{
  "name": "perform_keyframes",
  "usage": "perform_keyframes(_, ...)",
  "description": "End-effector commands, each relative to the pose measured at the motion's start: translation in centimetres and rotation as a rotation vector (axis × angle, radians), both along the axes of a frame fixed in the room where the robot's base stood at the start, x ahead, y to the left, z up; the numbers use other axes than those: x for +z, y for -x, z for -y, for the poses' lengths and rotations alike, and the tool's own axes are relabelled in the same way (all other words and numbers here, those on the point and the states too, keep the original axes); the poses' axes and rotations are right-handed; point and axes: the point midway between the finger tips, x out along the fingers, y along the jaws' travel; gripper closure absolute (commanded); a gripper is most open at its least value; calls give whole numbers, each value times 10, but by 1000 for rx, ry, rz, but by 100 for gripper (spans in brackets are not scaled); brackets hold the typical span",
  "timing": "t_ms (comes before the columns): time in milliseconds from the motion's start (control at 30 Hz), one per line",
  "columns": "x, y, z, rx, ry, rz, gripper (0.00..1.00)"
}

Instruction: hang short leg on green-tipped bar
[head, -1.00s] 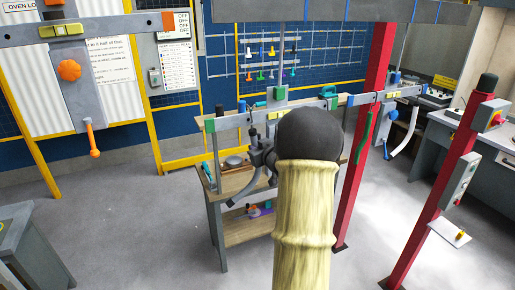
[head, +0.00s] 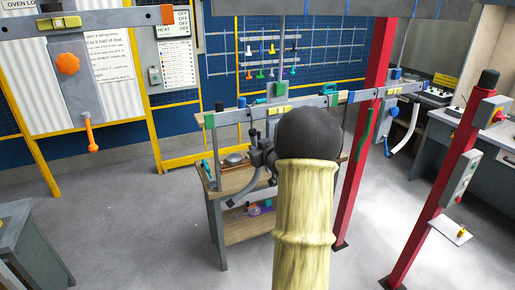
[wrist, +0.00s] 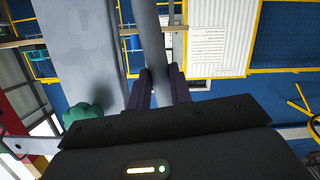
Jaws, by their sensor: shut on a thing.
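In the wrist view my gripper (wrist: 158,88) has its two dark fingers shut on a long grey tube (wrist: 152,35), the short leg as far as I can tell. The tube runs up and away between the fingers. A dark green knob (wrist: 85,112) and a wide grey plate (wrist: 80,40) are to the left of the fingers, apart from them. In the head view the green-tipped bar (head: 235,118) is a grey horizontal rail with a yellow label, above a wooden bench. Contact between leg and bar cannot be seen.
An orange-tipped bar (head: 110,22) with an orange knob (head: 68,64) is at upper left. A wooden shelf bench (head: 240,183) stands below the green-tipped bar.

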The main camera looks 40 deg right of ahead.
Motion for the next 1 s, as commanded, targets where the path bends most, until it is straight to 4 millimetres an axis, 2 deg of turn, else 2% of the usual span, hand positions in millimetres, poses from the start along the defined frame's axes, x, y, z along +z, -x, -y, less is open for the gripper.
perform_keyframes(333, -4, 0, 0, 0, 0, 1, 100)
perform_keyframes(367, -4, 0, 0, 0, 0, 1, 73)
perform_keyframes(467, -4, 0, 0, 0, 0, 1, 54)
perform_keyframes(1000, -4, 0, 0, 0, 0, -1, 54)
